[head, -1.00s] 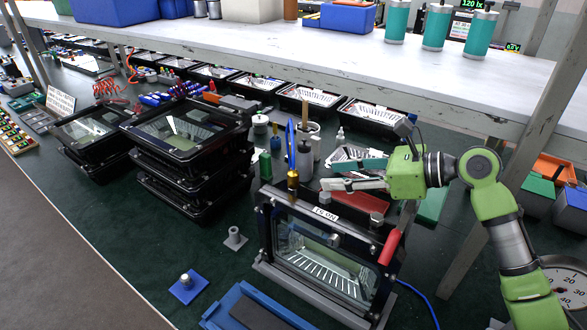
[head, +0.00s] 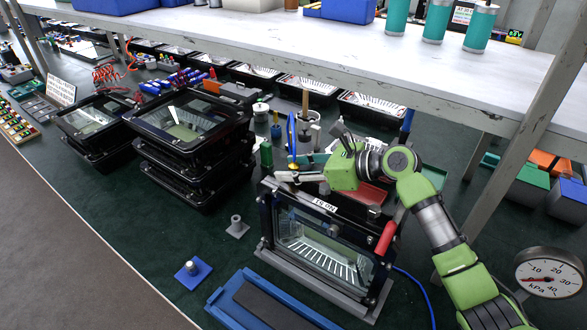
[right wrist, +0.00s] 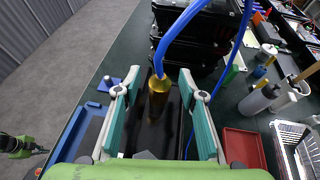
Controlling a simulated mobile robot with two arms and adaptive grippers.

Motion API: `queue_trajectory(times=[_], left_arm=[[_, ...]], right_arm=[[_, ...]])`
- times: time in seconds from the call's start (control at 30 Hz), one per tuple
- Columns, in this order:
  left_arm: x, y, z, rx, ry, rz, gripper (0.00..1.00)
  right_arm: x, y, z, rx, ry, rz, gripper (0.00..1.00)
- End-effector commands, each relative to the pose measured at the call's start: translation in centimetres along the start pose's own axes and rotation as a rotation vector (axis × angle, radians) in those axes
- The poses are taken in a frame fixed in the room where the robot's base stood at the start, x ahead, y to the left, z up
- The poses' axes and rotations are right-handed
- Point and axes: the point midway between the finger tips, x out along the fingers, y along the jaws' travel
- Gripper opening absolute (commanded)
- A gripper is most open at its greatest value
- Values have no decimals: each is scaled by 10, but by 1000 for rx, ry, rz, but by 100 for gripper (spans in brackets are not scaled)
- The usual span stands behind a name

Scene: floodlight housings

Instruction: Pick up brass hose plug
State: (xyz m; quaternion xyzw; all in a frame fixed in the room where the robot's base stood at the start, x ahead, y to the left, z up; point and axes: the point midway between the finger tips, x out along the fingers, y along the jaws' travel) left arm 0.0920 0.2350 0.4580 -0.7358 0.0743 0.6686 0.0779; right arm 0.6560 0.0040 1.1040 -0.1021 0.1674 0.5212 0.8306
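The brass hose plug (right wrist: 158,96) stands on the dark top edge of the floodlight housing (head: 318,250), with a blue hose (right wrist: 186,28) rising from it. My right gripper (head: 286,169) is open above that edge. In the right wrist view, the teal-padded fingers of my right gripper (right wrist: 160,80) stand either side of the plug, with visible gaps. In the head view the fingers largely cover the plug. A green part at the left edge of the right wrist view (right wrist: 18,146) looks like my left gripper; it is too small to read.
Stacked black housings (head: 190,145) stand to the left. A blue tray (head: 265,300) lies in front, near a blue block with a knob (head: 193,272) and a grey flanged post (head: 237,227). A white shelf (head: 300,50) overhangs the back. A pressure gauge (head: 548,272) is at right.

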Motion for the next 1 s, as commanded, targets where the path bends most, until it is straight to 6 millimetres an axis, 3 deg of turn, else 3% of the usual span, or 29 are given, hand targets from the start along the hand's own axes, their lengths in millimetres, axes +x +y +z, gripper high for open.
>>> queue_trajectory(times=[0.17, 0.3, 0.77, 1.0], left_arm=[[0, 0, 2, 0, -4, 0, 0], [0, 0, 3, 0, -5, 1, 0], [3, 1, 4, 0, -6, 1, 0], [15, 1, 5, -1, -6, 1, 0]], right_arm=[[0, 0, 0, 0, 0, 0, 38], [0, 0, 0, 0, 0, 0, 1], [-2, 0, 4, -1, -2, 0, 0], [-14, 1, 31, -6, -4, -1, 0]])
